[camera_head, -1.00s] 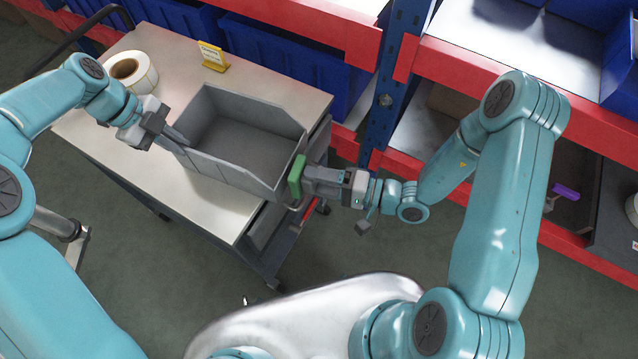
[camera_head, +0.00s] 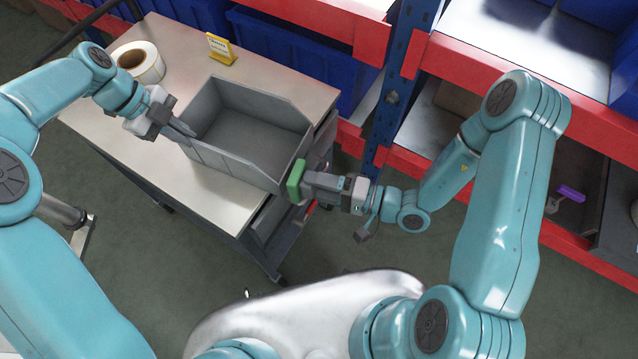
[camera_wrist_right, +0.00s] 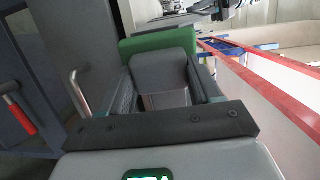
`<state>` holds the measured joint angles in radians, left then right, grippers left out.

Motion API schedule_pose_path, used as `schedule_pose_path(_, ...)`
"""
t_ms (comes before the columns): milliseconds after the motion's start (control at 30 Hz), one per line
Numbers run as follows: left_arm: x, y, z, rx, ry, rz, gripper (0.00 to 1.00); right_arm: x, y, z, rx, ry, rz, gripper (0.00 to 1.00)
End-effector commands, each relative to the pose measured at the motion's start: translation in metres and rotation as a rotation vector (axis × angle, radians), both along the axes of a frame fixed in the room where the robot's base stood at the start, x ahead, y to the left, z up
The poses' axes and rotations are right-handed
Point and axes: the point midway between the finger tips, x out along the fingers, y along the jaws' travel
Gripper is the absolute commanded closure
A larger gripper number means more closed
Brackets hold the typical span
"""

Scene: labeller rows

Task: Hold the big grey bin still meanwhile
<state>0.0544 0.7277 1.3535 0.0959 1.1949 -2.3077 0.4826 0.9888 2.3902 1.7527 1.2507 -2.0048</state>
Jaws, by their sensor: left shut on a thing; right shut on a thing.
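The big grey bin (camera_head: 228,162) stands upright and looks empty on the light top of a cart (camera_head: 214,208). My left gripper (camera_head: 186,131) is shut on the bin's left wall, near its left corner. My right gripper (camera_head: 303,182) is shut on a green block (camera_head: 296,181) beside the bin's right front corner. I cannot tell whether the block touches the bin. In the right wrist view the green block (camera_wrist_right: 158,42) shows at the fingers' far end, with a dark grey part between them.
A white label roll (camera_head: 150,67) and a yellow sign (camera_head: 221,48) stand on the cart's back part. A red and blue shelf rack (camera_head: 397,95) with blue bins (camera_head: 290,62) stands close behind. Right of the bin, the cart top ends almost at once. Its front left part is clear.

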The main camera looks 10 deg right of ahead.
Motion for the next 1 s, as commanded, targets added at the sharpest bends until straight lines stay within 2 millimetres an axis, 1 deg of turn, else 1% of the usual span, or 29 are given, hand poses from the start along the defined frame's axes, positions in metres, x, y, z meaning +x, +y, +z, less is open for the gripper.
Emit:
schedule_pose_path(33, -0.002, 0.0, -0.006, 0.003, 0.01, -0.003, 1.0, 0.0, 0.001, -0.001, 0.0, 0.0, 0.001, 0.66)
schedule_pose_path(633, -0.002, 0.0, -0.006, 0.003, 0.01, -0.003, 1.0, 0.006, 0.007, -0.001, 0.001, -0.001, 0.0, 0.66)
schedule_pose_path(733, -0.002, 0.0, -0.006, 0.002, 0.011, -0.003, 1.0, 0.01, 0.003, -0.001, -0.001, -0.003, -0.002, 0.66)
schedule_pose_path(1000, -0.002, 0.0, -0.006, 0.002, 0.011, -0.003, 1.0, 0.029, -0.014, -0.001, -0.001, -0.003, -0.002, 0.66)
